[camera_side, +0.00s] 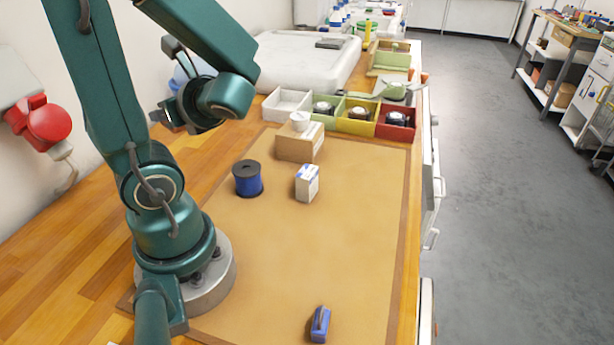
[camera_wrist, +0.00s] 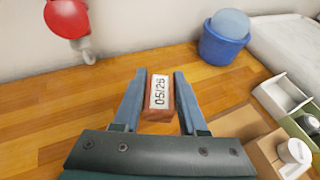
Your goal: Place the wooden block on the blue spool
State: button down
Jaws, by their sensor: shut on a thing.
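The wooden block (camera_wrist: 159,113) is reddish brown with a white label bearing dark printed characters. In the wrist view it sits between the two fingers of my gripper (camera_wrist: 161,76), which is shut on it. In the side view my gripper is up at the left, above the wooden bench near the wall, and I cannot make out the block there. The blue spool (camera_side: 248,183) stands upright on the tan mat, with a dark top and nothing on it. It is apart from my gripper, below and to its right in the side view. The spool does not show in the wrist view.
A cardboard box (camera_side: 293,148) with a white roll (camera_side: 299,121) on it and a small white carton (camera_side: 307,183) stand near the spool. A blue stapler-like object (camera_side: 320,324) lies at the mat's front. Coloured bins (camera_side: 357,126) line the back. The mat's middle is clear.

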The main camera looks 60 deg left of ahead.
jog(key=shift+s+a+g, duration=0.1)
jog(key=shift+s+g, duration=0.2)
jog(key=shift+s, duration=0.05)
send_over(243, 166)
notch_tip(243, 166, down, 7)
jog(key=shift+r, duration=0.1)
jog(key=shift+n, duration=0.3)
jog(key=shift+f, duration=2.05)
jog(key=shift+f, duration=0.1)
jog(key=shift+c, duration=2.3)
grip_release()
